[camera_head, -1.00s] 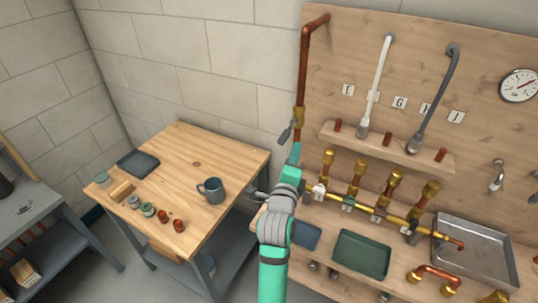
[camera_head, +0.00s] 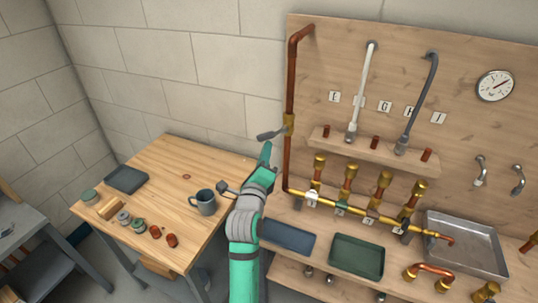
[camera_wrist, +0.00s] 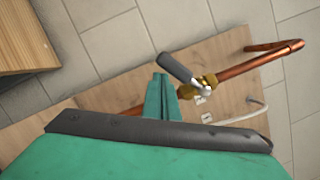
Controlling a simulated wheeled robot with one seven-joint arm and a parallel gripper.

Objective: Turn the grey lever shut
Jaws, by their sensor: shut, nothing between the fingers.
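The grey lever (camera_head: 270,135) sits on a brass valve (camera_head: 288,124) on the upright copper pipe at the board's left edge. It sticks out to the left, roughly crosswise to the pipe and slightly drooping. In the wrist view the grey lever (camera_wrist: 178,67) also lies across the line of the pipe, with the brass valve (camera_wrist: 205,82) at its base. My gripper (camera_head: 267,146) has its green fingers together and empty, just below the lever. In the wrist view the shut fingertips (camera_wrist: 160,76) are close beside the lever; I cannot tell whether they touch.
A wooden table (camera_head: 165,165) with a mug (camera_head: 203,201) stands to the left. On the right, a brass manifold (camera_head: 362,214) with small valves crosses the board below a shelf with two hoses. Blue (camera_head: 287,236) and green (camera_head: 357,256) trays lie beneath.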

